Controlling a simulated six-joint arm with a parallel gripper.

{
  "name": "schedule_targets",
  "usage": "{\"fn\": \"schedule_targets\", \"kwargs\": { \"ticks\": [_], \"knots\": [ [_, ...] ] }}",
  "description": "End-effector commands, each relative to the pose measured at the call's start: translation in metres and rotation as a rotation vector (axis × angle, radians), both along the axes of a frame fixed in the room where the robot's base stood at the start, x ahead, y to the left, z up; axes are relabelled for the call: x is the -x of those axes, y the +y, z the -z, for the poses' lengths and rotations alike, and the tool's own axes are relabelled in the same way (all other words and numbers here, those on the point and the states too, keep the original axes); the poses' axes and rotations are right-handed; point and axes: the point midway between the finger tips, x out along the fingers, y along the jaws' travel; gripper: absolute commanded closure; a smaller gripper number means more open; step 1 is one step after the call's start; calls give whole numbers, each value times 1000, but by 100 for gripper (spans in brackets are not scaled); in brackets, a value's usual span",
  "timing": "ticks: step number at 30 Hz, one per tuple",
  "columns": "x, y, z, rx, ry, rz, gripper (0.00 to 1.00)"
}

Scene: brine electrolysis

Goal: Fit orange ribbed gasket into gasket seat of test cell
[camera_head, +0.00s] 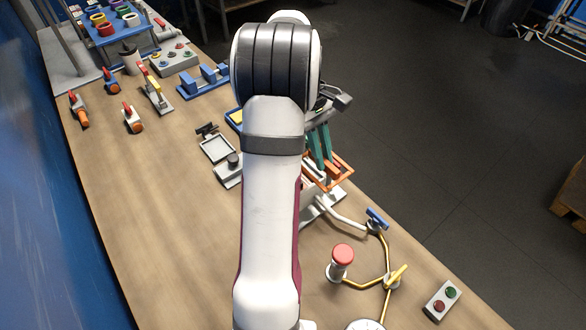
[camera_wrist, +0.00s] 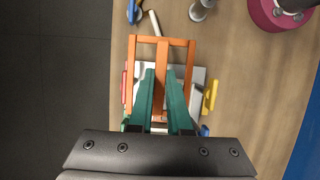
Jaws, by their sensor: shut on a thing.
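The orange ribbed gasket is an open rectangular frame with a middle bar; it shows in the head view (camera_head: 345,180) and in the wrist view (camera_wrist: 146,39). My gripper's teal fingers (camera_wrist: 161,74) are closed on its middle bar; they also show in the head view (camera_head: 321,147). A pale grey fixture, seemingly the test cell, lies under the gasket in the wrist view (camera_wrist: 198,75) and partly shows in the head view (camera_head: 322,208). The gasket and fingers cover most of it, so its seat is hidden. I cannot tell whether the gasket touches it.
A red-topped post (camera_head: 342,258), yellow pipework with a yellow valve handle (camera_head: 397,275), a blue valve handle (camera_head: 377,218) and a button box (camera_head: 442,300) stand nearby. A grey tray (camera_head: 217,148) and blue rack (camera_head: 203,82) lie left of my arm. The table's left middle is clear.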

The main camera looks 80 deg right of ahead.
Motion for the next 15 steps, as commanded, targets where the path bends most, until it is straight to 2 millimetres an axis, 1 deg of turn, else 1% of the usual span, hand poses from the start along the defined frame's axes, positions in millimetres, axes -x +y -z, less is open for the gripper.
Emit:
{"fn": "schedule_targets", "kwargs": {
  "ticks": [1,3,6,10,15],
  "knots": [
    [-15,-8,11,-3,0,-6,100],
    [-34,-18,24,-2,1,-3,100],
    [-55,-29,38,-2,-1,1,100],
    [-68,-37,49,-1,0,4,100],
    [-70,-37,82,-2,-1,5,100]
  ]
}}
